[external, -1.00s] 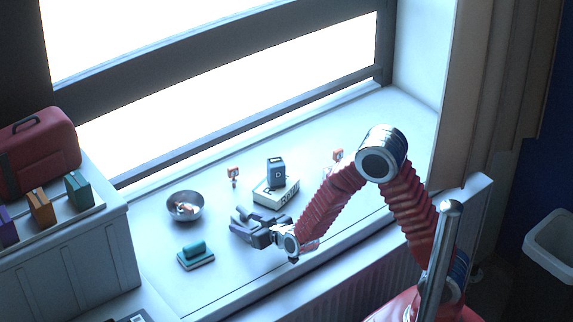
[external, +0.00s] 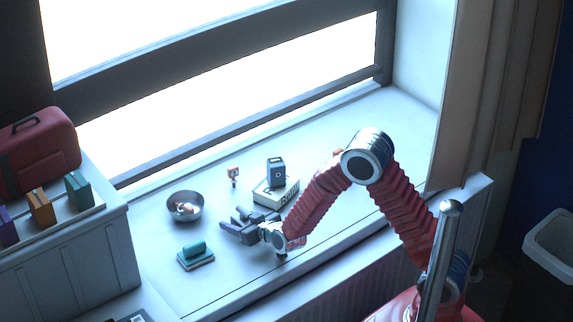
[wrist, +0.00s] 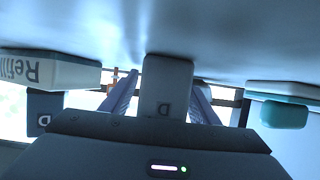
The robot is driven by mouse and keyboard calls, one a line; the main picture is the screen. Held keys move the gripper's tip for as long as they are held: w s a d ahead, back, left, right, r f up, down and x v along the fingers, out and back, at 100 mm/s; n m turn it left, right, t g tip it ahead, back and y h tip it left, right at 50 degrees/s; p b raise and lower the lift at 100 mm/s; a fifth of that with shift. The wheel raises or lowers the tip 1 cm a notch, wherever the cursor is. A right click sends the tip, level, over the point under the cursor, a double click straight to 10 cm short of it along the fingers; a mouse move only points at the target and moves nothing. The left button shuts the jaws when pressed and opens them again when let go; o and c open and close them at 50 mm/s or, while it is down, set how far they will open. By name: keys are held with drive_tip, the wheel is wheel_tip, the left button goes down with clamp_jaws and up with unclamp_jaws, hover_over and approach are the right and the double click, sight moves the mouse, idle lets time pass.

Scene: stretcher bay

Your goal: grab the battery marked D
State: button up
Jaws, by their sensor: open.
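In the wrist view, which is upside down, a grey battery (wrist: 166,78) with a letter that looks like D stands on the sill between the two fingers of my gripper (wrist: 164,90). A gap shows on each side of it, so the jaws are open around it. In the external view my gripper (external: 232,219) is low over the sill, its fingers pointing left; the battery between them is hard to make out there. A second, dark blue-grey block (external: 276,172) stands on a white box; its letter looks like D or O, and it shows in the wrist view (wrist: 45,112).
The white box (external: 266,196), marked Refill in the wrist view, lies behind my gripper. A metal bowl (external: 185,214), a teal block on a pad (external: 195,250) and a small orange-and-white item (external: 234,173) are nearby. The window frame borders the sill. The sill's right part is clear.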

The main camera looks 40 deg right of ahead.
clamp_jaws()
idle(0.7)
